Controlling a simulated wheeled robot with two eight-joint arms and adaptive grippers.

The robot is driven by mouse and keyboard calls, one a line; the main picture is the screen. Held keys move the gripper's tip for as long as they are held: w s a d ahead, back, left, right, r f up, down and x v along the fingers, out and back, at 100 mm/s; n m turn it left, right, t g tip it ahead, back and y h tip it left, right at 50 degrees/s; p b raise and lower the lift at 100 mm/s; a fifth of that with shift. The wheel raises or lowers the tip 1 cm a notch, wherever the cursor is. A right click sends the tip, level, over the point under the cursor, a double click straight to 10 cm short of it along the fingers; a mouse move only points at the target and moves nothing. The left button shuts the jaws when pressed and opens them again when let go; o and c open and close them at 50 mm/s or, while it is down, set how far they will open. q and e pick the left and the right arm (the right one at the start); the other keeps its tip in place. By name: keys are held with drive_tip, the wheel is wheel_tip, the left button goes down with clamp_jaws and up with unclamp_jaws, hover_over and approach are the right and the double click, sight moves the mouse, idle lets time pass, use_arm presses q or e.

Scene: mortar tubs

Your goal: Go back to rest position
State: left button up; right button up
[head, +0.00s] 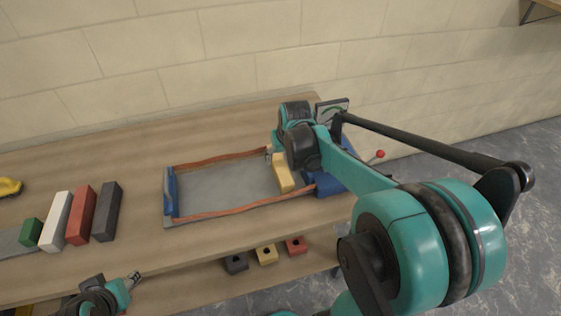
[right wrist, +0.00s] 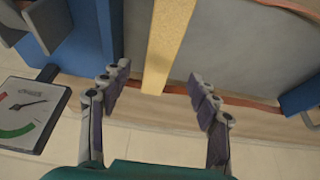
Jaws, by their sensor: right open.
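My right gripper (head: 270,153) is over the far right part of the shallow grey tray (head: 215,190). In the right wrist view its fingers (right wrist: 160,95) are spread wide and hold nothing. A long yellow block (head: 283,176) lies at the tray's right side. In the right wrist view the end of the yellow block (right wrist: 168,45) shows between the open fingers, apart from both. My left gripper (head: 132,279) is low at the front left, by the bench's front edge. Its jaw opening is too small to judge.
On the bench's left stand green, white (head: 55,222), red (head: 81,215) and dark grey (head: 105,212) blocks. A dial gauge (head: 332,111) and a blue part (head: 330,184) are at the right end. Small blocks (head: 266,255) sit on a lower shelf. The back left is clear.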

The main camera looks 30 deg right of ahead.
drive_tip(key=s+a+r+n+t+y, duration=0.1)
drive_tip(key=s+a+n+t, duration=0.1)
drive_tip(key=s+a, duration=1.2)
drive_tip(key=shift+s+a+r+n+t, duration=0.35)
drive_tip(key=shift+s+t, duration=0.15)
drive_tip(key=shift+s, duration=0.45)
